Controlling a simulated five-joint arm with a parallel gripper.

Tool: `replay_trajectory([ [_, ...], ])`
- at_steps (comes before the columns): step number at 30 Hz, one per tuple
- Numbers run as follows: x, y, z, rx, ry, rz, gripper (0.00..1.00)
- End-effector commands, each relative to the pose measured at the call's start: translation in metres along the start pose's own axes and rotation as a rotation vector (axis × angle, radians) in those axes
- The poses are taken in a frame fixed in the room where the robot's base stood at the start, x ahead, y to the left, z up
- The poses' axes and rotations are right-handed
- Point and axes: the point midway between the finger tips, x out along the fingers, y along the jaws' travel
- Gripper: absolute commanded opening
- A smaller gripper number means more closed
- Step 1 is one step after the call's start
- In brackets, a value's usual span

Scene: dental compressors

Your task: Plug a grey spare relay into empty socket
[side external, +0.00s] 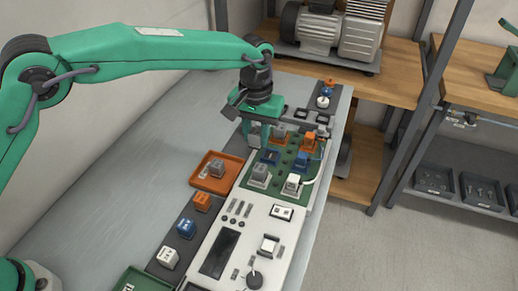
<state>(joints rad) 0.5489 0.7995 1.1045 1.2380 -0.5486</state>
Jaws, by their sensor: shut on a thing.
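My gripper (262,137) is at the far left corner of the green relay board (287,190), fingers pointing down. It is shut on a small grey block, apparently a grey relay (254,138), mostly hidden by the fingers. I cannot tell whether the block touches the board. The spot under the gripper is hidden, and I cannot clearly make out an empty socket. Another grey relay (214,168) lies in an orange tray (199,183).
A dark strip (184,208) at the left holds an orange (202,201), a blue (186,228) and a white relay (169,257). A white control panel (240,232) lies in front of the board. A pale cable (322,165) curves along the board's right side. The bench left of the tray is clear.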

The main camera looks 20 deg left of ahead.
Motion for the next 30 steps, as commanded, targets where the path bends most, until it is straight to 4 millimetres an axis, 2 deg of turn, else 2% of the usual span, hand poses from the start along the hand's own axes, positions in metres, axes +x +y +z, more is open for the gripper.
replay_trajectory([
  [9,0.005,0.013,-0.031,0.000,0.001,0.000,0.05],
  [15,0.009,0.018,-0.045,0.000,0.001,0.001,0.05],
  [30,0.011,0.020,-0.052,0.000,0.000,0.000,0.05],
])
